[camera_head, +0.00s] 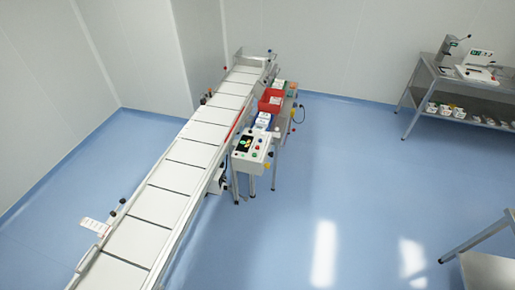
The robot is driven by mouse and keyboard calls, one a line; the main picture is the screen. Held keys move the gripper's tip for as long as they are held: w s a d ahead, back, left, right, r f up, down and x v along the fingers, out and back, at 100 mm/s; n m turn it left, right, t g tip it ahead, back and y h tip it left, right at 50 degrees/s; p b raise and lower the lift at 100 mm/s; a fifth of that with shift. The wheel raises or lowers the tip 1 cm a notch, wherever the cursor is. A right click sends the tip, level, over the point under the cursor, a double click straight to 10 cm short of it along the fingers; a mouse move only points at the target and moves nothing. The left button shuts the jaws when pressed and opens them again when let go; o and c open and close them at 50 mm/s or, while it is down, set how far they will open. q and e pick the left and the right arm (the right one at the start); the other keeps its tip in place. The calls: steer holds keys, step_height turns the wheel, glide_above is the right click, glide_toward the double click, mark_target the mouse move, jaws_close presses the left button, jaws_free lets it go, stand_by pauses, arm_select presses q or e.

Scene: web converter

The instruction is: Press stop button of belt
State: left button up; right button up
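The belt (185,165) is a long white conveyor with dark cross lines. It runs from the lower left up to the middle back. A white control box (250,160) stands at its right side, on a stand. The box has a dark panel (244,142) and several small coloured buttons, red and green among them. They are too small to read, so I cannot tell which one is the stop button. Neither of my grippers shows in this view.
A grey metal table (425,78) with equipment stands at the back right. Blue floor (350,190) right of the box is clear.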

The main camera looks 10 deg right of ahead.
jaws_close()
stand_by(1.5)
